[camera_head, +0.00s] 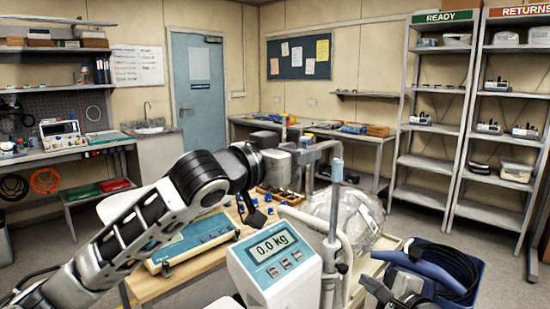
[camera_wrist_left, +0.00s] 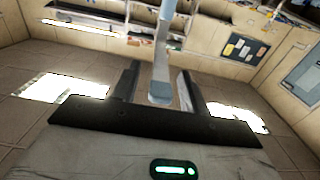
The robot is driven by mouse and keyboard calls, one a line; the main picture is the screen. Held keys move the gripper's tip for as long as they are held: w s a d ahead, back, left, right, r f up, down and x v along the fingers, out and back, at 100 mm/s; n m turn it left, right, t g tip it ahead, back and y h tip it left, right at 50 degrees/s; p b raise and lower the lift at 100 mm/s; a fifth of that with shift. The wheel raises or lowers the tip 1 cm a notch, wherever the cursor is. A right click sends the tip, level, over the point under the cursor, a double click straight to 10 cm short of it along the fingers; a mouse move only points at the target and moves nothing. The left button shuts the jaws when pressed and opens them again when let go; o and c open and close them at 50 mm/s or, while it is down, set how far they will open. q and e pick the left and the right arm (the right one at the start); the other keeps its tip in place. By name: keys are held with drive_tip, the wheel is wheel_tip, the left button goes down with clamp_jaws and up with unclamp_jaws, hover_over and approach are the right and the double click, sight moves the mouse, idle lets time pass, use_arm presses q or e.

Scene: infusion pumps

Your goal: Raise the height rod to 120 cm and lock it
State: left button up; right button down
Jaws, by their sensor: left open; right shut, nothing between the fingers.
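The rod's height marks and lock are not readable. I cannot make out my right gripper.
A wooden table (camera_head: 155,288) with a teal-and-white device (camera_head: 190,240) and small blue parts is behind the display. A clear plastic-wrapped item (camera_head: 350,215) is just right of the rod. Shelves (camera_head: 425,165) line the right wall.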

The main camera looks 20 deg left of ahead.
use_arm(q)
drive_tip(key=b+v, duration=0.5)
drive_tip(key=v, duration=1)
drive_tip(key=shift+s, duration=0.25)
